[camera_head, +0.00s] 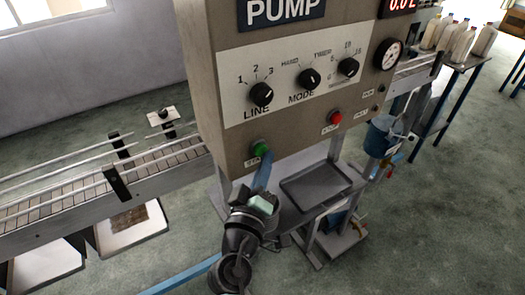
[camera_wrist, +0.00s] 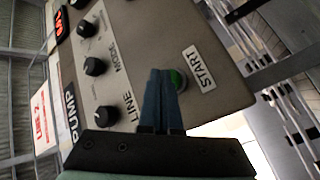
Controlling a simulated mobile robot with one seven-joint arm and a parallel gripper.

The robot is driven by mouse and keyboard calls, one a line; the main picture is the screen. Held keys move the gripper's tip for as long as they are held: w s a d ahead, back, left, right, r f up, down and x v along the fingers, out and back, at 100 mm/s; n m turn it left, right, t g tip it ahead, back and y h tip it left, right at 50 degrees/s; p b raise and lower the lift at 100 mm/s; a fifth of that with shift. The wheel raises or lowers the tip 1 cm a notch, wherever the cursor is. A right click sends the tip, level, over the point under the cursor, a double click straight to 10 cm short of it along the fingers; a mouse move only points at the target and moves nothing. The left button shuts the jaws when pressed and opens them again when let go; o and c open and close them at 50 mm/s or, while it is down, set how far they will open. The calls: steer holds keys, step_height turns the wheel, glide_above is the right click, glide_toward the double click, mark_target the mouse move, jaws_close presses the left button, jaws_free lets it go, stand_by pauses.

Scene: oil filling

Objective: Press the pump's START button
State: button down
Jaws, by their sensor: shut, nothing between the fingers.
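The green START button (camera_head: 260,148) sits low on the left of the grey pump panel (camera_head: 225,95). In the wrist view the green button (camera_wrist: 178,80) shows beside its START label (camera_wrist: 199,70), partly hidden by my fingers. My gripper (camera_head: 264,163) is shut and empty, its blue fingers just below the green button in the head view. In the wrist view the fingertips of my gripper (camera_wrist: 160,72) overlap the button's left edge. I cannot tell whether they touch the button or panel. The red button (camera_head: 335,117) is further right on the panel.
The LINE knob (camera_head: 262,94) and MODE knob (camera_head: 309,78) are above the buttons. A dark tray (camera_head: 315,185) stands below the panel, right of my gripper. A conveyor (camera_head: 100,187) runs to the left. White jugs (camera_head: 460,40) stand at the far right.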

steer(key=shift+w+a+b, duration=0.3)
steer(key=shift+w+a, duration=0.05)
steer(key=shift+w, duration=0.15)
stand_by(0.5)
steer(key=shift+s, duration=0.1)
steer(key=shift+s+d, duration=0.55)
steer(key=shift+s, duration=0.2)
steer(key=shift+s+d+p, duration=0.3)
steer(key=shift+s+d, duration=0.45)
steer(key=shift+s, duration=0.25)
steer(key=shift+s+d+p, duration=0.3)
steer(key=shift+s+d, duration=0.45)
steer(key=shift+s, duration=0.25)
